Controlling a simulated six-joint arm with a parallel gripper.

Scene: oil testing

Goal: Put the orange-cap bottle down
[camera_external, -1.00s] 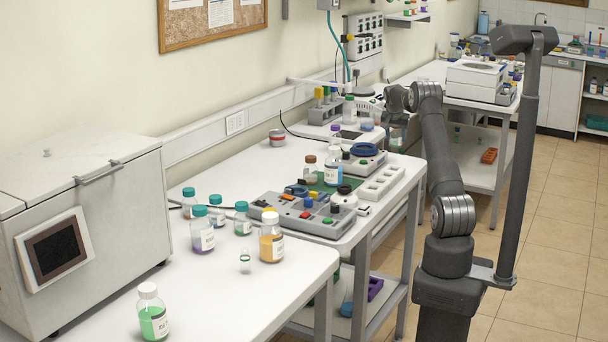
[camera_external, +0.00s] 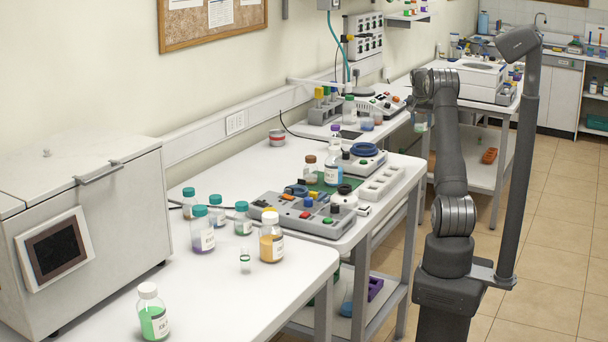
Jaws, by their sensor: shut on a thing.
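My gripper (camera_external: 419,108) is above the gap at the right edge of the benches, beyond the near bench and left of my upright arm. It is shut on a small clear bottle (camera_external: 421,123), which hangs below it, off any surface. The bottle looks upright. Its cap is hidden by the gripper, so I cannot see an orange cap on it. The details of the fingers are too small and dark to make out.
The middle bench (camera_external: 262,165) carries a grey device (camera_external: 300,215), a white rack (camera_external: 380,183) and several bottles. A white machine (camera_external: 478,80) stands on the far bench at the back right. The tiled floor (camera_external: 555,220) on the right is clear.

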